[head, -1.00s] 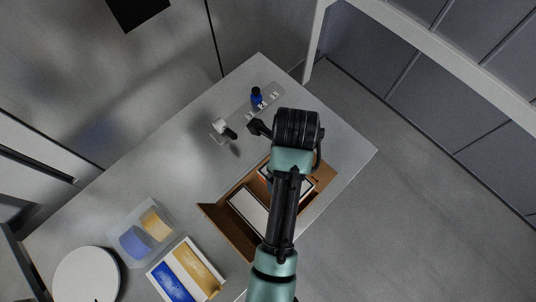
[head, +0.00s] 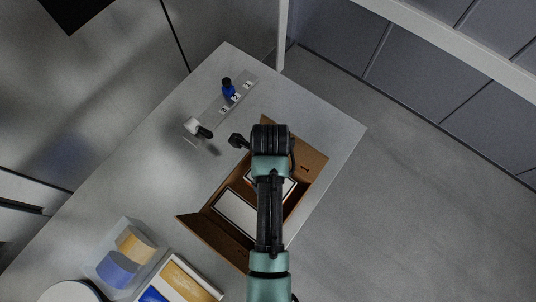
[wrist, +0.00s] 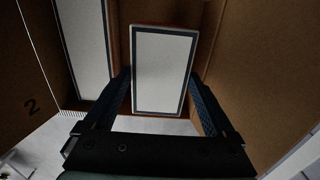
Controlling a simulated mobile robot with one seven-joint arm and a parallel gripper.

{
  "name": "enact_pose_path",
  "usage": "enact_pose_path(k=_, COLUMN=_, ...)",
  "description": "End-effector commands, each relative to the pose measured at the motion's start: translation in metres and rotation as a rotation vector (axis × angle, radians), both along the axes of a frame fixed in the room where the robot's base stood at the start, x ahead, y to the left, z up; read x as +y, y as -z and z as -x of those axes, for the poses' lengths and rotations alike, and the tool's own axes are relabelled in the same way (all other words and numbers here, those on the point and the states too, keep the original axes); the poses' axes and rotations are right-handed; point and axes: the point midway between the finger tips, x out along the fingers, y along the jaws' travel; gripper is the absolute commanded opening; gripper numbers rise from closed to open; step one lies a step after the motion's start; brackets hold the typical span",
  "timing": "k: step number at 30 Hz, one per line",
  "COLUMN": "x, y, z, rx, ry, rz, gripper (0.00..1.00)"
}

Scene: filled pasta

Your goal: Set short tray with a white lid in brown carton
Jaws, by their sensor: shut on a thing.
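The open brown carton (head: 310,160) stands on the grey table, its flaps spread. My gripper (wrist: 161,85) reaches down into it, shut on a short tray with a white lid (wrist: 163,68). A finger lies along each side of the tray, below the carton's rim. I cannot tell whether the tray touches the floor of the carton. A second, longer white-lidded tray (wrist: 83,40) lies beside it in the carton; it also shows in the head view (head: 236,213). In the head view my arm hides most of the held tray.
A blue bottle (head: 228,90) stands on a rack at the far end of the table. A white-and-black item (head: 196,128) is near it. A clear box with blue and yellow contents (head: 122,258) and a white tray (head: 205,285) are at the lower left. The table between is clear.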

Motion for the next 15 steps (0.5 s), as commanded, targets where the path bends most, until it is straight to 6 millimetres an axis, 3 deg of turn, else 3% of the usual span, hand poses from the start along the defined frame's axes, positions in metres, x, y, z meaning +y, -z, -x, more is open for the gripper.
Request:
enact_pose_path(k=7, x=0.0, y=0.034, z=0.0, rx=0.002, ry=-0.001, rz=0.0, gripper=0.22)
enact_pose_path(k=15, x=0.0, y=0.039, z=0.0, rx=-0.001, ry=-0.001, rz=0.0, gripper=0.22)
